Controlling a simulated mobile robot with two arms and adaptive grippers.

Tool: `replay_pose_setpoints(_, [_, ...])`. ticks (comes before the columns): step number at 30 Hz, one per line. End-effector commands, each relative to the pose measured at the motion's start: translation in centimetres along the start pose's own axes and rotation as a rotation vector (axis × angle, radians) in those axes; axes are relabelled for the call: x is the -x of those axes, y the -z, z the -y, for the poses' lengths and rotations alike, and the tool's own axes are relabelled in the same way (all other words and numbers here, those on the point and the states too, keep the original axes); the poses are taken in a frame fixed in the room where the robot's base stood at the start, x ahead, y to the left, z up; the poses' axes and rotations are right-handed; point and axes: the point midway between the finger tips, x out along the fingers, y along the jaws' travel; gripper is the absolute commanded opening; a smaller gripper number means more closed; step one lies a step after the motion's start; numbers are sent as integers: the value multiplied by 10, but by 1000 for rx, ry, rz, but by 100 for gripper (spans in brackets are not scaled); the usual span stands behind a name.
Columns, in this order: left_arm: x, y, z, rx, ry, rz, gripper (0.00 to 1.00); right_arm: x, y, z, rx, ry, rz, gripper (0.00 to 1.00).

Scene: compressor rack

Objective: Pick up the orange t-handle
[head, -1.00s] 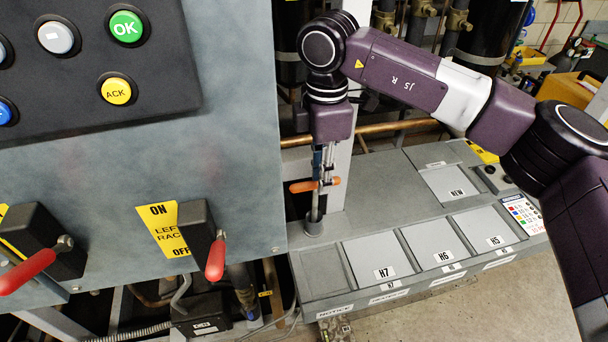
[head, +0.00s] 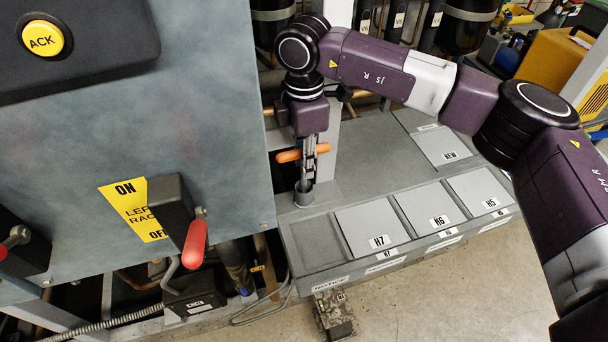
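The orange t-handle (head: 288,156) has a horizontal orange grip and stands over a round grey socket (head: 304,193) on the grey bench, beside the cabinet's right edge. My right gripper (head: 309,165) points straight down over it. Its slim grey fingers come down at the middle of the grip and overlap it, with orange showing on both sides. Whether the fingers are closed on the handle cannot be told. The handle's shaft is mostly hidden behind or between the fingers. My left gripper is not in view.
The grey bench (head: 372,160) has lids marked H7 (head: 368,228), H6 and H5, and one marked NEW. The cabinet (head: 205,90) with a red-handled switch (head: 194,243) stands close on the left. Pipes and dark cylinders stand behind.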

Motion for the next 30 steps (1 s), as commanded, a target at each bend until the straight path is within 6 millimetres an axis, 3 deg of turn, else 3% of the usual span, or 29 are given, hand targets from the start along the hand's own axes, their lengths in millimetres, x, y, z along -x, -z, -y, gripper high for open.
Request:
replay_pose_setpoints(3, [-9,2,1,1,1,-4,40,-23,0,0,0,1,0,20])
replay_pose_setpoints(6, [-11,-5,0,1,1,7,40,-28,0,-1,0,-1,0,20])
replay_pose_setpoints(12, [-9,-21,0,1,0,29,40,-27,0,-1,0,-1,0,19])
replay_pose_setpoints(18, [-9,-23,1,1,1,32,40,-27,0,-1,0,-1,0,0])
replay_pose_setpoints(30, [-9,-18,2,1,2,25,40,-26,0,-1,0,-3,-1,0])
